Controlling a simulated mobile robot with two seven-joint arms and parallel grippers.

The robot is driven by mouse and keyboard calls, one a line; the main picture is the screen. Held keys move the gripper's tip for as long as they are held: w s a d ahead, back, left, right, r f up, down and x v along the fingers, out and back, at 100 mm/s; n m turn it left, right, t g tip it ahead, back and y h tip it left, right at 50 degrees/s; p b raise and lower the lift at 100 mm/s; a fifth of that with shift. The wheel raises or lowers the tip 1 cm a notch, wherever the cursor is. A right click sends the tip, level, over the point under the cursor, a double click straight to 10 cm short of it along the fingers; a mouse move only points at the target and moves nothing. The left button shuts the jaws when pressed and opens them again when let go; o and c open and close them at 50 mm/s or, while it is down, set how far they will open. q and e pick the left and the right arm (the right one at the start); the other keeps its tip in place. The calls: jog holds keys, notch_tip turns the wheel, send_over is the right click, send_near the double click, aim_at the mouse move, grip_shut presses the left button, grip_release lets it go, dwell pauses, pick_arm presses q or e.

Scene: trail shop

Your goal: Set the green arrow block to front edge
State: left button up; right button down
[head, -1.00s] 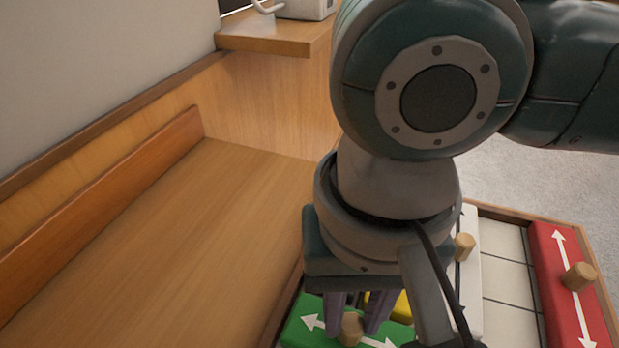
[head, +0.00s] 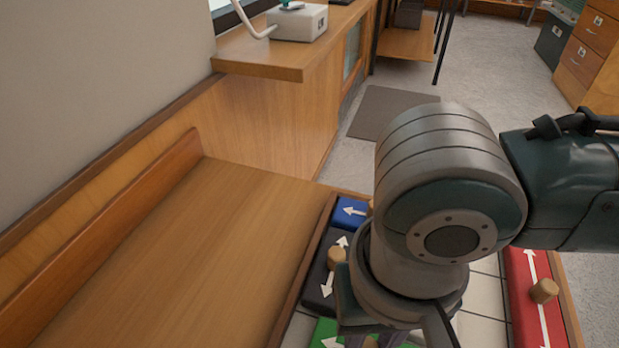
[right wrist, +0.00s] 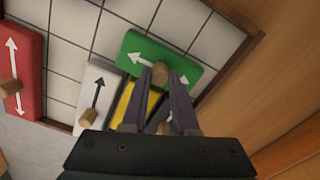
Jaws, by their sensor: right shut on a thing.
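The green arrow block (right wrist: 142,50) has a white double arrow and a wooden peg. My right gripper (right wrist: 166,74) is shut on that peg, one finger on each side, in the right wrist view. In the head view only a corner of the green block (head: 326,331) shows at the bottom edge, and my right arm hides the rest. The block is over the pale gridded floor of a wood-rimmed tray (right wrist: 245,45). I cannot tell whether it touches the floor. My left gripper is in neither view.
A yellow block (right wrist: 130,105) and a white block (right wrist: 99,88) lie close to the green one. A red block (head: 535,300) is at the tray's right side. A black block (head: 321,285) and a blue block (head: 349,212) line its left side. Bare wooden counter (head: 190,260) lies left.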

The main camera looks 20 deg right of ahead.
jog(key=s+d+p, duration=0.1)
jog(key=p, duration=0.1)
jog(key=s+d+p, duration=0.1)
jog(key=d+p, duration=0.1)
jog(key=s+d+p, duration=0.1)
jog(key=d+p, duration=0.1)
jog(key=shift+s+r, duration=0.35)
jog(key=shift+r, duration=0.05)
jog(key=s+d+p, duration=0.1)
jog(key=d, duration=0.1)
jog(key=s+d+p, duration=0.2)
jog(key=d, duration=0.1)
jog(key=s+d+p, duration=0.1)
jog(key=s+d, duration=0.1)
jog(key=shift+d+f, duration=0.25)
jog(key=shift+d, duration=0.15)
pick_arm(q)
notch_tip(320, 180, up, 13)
jog(key=shift+p, duration=0.3)
pick_arm(e)
jog(key=shift+s+d+f, duration=0.1)
jog(key=shift+s+d, duration=0.35)
jog(key=shift+d, duration=0.2)
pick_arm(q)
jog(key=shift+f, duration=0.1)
